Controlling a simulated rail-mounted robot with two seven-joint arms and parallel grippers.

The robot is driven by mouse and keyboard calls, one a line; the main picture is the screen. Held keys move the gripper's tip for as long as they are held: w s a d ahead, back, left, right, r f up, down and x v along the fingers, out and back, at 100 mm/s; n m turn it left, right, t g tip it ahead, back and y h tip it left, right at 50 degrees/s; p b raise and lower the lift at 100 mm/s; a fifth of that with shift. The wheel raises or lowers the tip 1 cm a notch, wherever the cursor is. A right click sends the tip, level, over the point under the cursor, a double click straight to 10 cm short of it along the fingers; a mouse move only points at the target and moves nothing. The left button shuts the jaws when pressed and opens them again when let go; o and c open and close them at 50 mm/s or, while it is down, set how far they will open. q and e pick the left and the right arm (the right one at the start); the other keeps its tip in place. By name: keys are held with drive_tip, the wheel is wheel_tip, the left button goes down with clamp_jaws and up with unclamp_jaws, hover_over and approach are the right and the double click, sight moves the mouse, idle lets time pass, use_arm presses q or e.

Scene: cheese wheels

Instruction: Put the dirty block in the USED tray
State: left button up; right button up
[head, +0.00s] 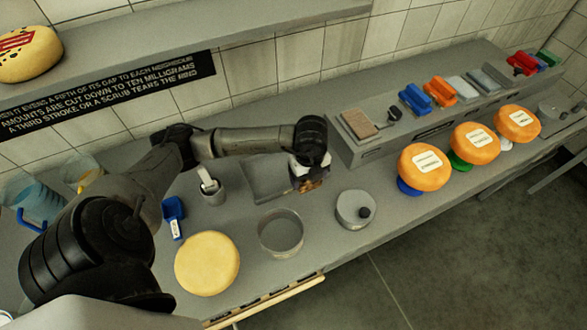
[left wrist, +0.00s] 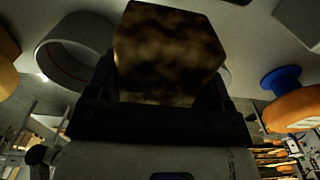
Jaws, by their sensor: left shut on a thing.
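A brown block with dark mottled patches (head: 311,186), which looks like the dirty block, is held between the fingers of my left gripper (head: 307,174). The block also shows large in the left wrist view (left wrist: 168,48), where the fingers close on its two sides. My left gripper is over the counter, just right of a shallow grey tray (head: 262,196). I cannot read any USED label on this tray, and part of it is hidden by the arm. I cannot tell whether the block touches the counter. My right gripper is not in view.
A metal ring (head: 281,246) and a lidded round pot (head: 352,211) stand in front of the gripper. A raised ledge (head: 375,145) and labelled orange wheels (head: 424,168) are right.

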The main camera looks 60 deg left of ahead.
use_arm(q)
drive_tip(key=a+f, duration=0.1)
drive_tip(key=a, duration=0.1)
drive_tip(key=w+a+f, duration=0.1)
drive_tip(key=a+f, duration=0.1)
drive_tip(key=a, duration=0.1)
drive_tip(key=w+a+f, duration=0.1)
drive_tip(key=a+f, duration=0.1)
drive_tip(key=a, duration=0.1)
drive_tip(key=shift+a+f, duration=0.1)
drive_tip(key=shift+a, duration=0.1)
drive_tip(key=shift+f, duration=2)
drive_tip(key=shift+f, duration=0.1)
drive_tip(key=o, duration=1)
wheel_tip(320, 180, up, 12)
drive_tip(key=shift+r, duration=0.15)
